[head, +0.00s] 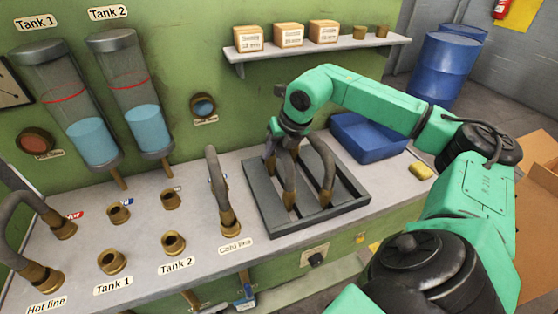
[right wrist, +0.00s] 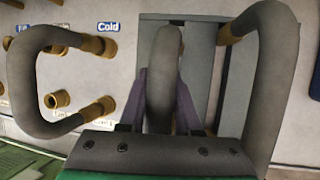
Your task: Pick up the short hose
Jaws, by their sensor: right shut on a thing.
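My right gripper (head: 284,147) reaches down from above over the dark tray (head: 258,205). Its fingers are shut on the short grey hose (head: 289,178), whose brass end points down at the tray. In the right wrist view this hose (right wrist: 165,75) stands nearly edge-on between the two fingers (right wrist: 162,105). The gripper hides its top in the head view. A larger grey arched hose (head: 327,165) stands in the tray just right of it, and shows at the right in the right wrist view (right wrist: 266,85). My left gripper is not in view.
A curved hose (head: 219,185) stands on the cold line fittings, left of the tray. Another hose (head: 20,225) is at the hot line. Open brass fittings (head: 172,243) stand on the bench between them.

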